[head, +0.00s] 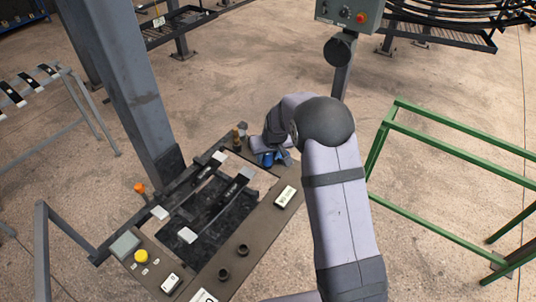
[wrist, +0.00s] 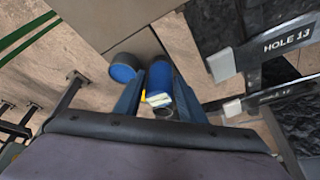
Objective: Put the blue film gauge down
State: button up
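The blue film gauge (wrist: 162,76) shows in the wrist view as a blue body with a pale label at its near end. My gripper (wrist: 160,92) has one finger on each side of it and looks shut on it. In the head view my gripper (head: 272,154) is low at the back right of the dark bench, with blue parts showing below my wrist. My arm hides much of that spot, and I cannot tell whether the gauge touches the surface.
A grey cup-like piece with a blue face (wrist: 122,70) stands just left of the gauge. Labelled black strips (head: 232,188) lie on the bench (head: 254,222). A yellow button (head: 141,256) is at its front left. A green frame (head: 455,150) stands at right.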

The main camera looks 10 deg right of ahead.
jog(key=shift+r, duration=0.25)
jog(key=shift+s+r, duration=0.1)
jog(key=shift+r, duration=0.25)
jog(key=b+v, duration=0.3)
jog(key=v, duration=0.8)
jog(key=shift+s, duration=0.1)
jog(key=shift+s, duration=0.1)
jog(key=s+d+f+g, duration=0.1)
jog(key=s+f+g, duration=0.1)
jog(key=s, duration=1.3)
jog(key=s+d+f+m+g, duration=0.1)
jog(key=s+f, duration=0.4)
jog(key=s, duration=0.9)
jog(key=shift+s+d+g+h, duration=0.2)
jog(key=shift+s+g+h, duration=0.15)
jog(key=shift+g, duration=0.45)
